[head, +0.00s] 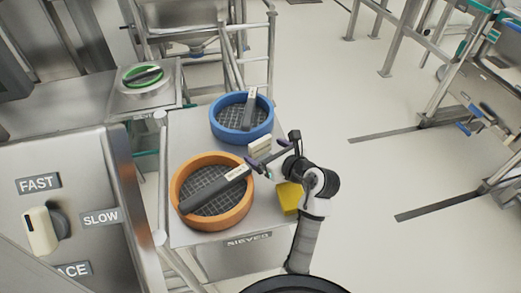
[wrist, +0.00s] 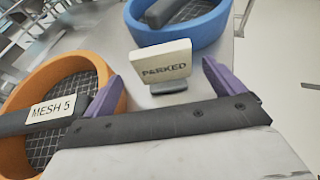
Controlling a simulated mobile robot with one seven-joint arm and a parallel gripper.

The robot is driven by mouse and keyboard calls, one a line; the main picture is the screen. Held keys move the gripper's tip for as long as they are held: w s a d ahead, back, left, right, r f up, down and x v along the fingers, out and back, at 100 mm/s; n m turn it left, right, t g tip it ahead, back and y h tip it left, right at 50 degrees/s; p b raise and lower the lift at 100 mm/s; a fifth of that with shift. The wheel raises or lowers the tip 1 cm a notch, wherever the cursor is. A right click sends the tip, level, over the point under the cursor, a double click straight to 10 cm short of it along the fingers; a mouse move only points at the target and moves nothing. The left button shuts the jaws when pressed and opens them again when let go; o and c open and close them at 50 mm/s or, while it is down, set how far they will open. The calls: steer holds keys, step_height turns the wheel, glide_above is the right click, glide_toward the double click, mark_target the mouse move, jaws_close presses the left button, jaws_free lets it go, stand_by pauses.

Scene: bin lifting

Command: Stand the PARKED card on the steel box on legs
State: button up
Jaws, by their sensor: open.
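The PARKED card (wrist: 167,63) is a cream plate with dark lettering on a small grey foot. It stands upright on a steel surface (wrist: 122,52). In the head view the card (head: 260,146) is between the orange and blue sieves, just beyond my gripper (head: 268,162). In the wrist view my gripper (wrist: 160,88) is open, its purple fingers on either side of the card's lower part, apart from it. The steel box on legs (head: 142,100) may be the one at the back left with a green-ringed knob; I cannot tell for sure.
An orange sieve (head: 241,214) holds a dark MESH 5 bar, close to my left finger. A blue sieve (head: 238,137) with another bar stands behind. A yellow block (head: 289,198) lies at the right edge of the SIEVED surface. A panel (head: 78,190) with FAST and SLOW labels stands left.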

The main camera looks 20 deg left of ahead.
mark_target(262, 148)
steer(key=p+x, duration=0.1)
steer(key=x, duration=0.3)
steer(key=shift+w+a+f, duration=0.1)
steer(key=shift+w, duration=0.25)
steer(key=c, duration=1.2)
step_height(262, 148, up, 20)
steer(key=shift+b, duration=0.65)
